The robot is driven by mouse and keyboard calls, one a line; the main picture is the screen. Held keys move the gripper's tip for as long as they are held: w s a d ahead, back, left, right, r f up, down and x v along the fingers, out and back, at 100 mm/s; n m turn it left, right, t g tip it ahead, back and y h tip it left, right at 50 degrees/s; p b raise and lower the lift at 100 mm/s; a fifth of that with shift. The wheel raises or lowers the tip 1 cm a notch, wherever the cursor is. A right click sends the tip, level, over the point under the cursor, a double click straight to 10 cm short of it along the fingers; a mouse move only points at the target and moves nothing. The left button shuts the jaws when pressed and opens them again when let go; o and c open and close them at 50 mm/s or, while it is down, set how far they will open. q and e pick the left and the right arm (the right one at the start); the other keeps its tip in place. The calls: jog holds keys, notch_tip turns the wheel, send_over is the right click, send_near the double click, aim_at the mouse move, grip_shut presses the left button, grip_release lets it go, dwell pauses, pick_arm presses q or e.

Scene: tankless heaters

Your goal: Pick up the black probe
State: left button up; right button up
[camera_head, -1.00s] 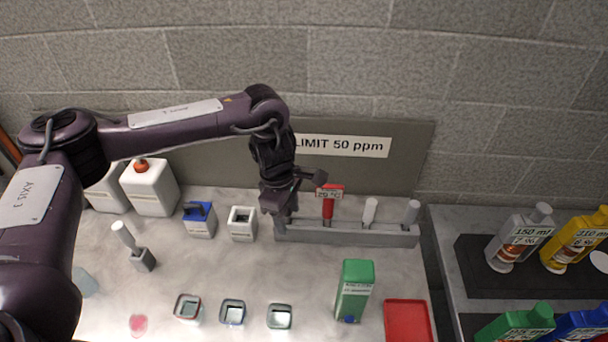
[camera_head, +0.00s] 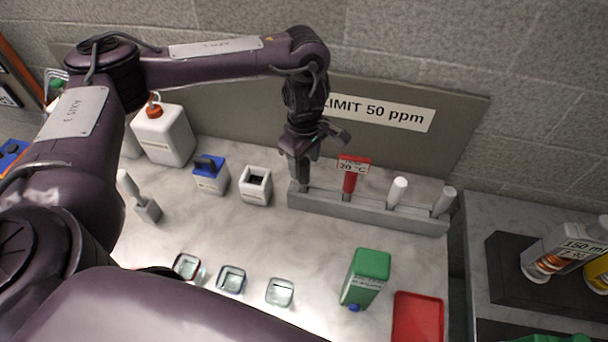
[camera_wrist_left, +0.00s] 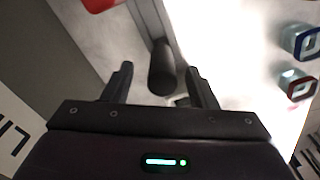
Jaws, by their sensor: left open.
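The black probe (camera_wrist_left: 162,78) shows in the left wrist view as a dark rounded handle seen from its end, between and just beyond the fingers. In the head view it is largely hidden under my left gripper (camera_head: 318,148), at the left end of the grey rack (camera_head: 390,218); a dark upright piece (camera_head: 301,172) shows there. My left gripper (camera_wrist_left: 158,72) is open, its fingers on either side of the handle in the picture. I cannot tell whether they touch it. My right gripper is not in view.
A red probe (camera_head: 350,180) with a tag and two white-handled ones (camera_head: 397,192) (camera_head: 444,202) stand in the rack. A white square container (camera_head: 256,185) and a blue-topped one (camera_head: 211,175) are left.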

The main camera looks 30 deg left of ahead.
aim_at(304, 173)
pick_arm(q)
jog(key=shift+s+a+f, duration=0.1)
jog(key=shift+f, duration=2.2)
jog(key=c, duration=1.1)
jog(key=shift+o, duration=0.2)
jog(key=shift+r, duration=0.1)
